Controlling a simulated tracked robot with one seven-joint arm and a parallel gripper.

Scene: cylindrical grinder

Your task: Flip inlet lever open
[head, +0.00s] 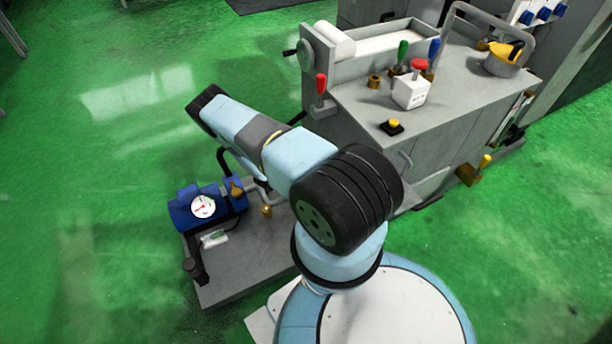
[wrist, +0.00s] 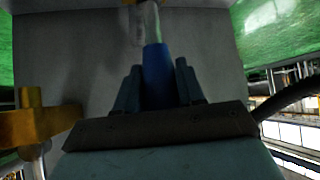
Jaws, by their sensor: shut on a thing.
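A lever with a blue grip (wrist: 157,68) and a pale metal rod shows in the wrist view, pointing up the picture to a brass-coloured part (wrist: 148,3) at the top edge. I take it to be the inlet lever, but no label shows. My gripper (wrist: 157,85) has its two dark fingers on either side of the blue grip, shut on it. The lower end of the grip is hidden between the fingers. In the head view my arm hides my gripper, and I cannot make out this lever there.
A blue unit with a round gauge (head: 204,207) stands on a grey base plate (head: 240,282). The grey grinder (head: 360,125) fills the upper right. A brass part (wrist: 35,122) is left of my gripper, and a dark hose (wrist: 290,98) is at right. Green floor lies open at left.

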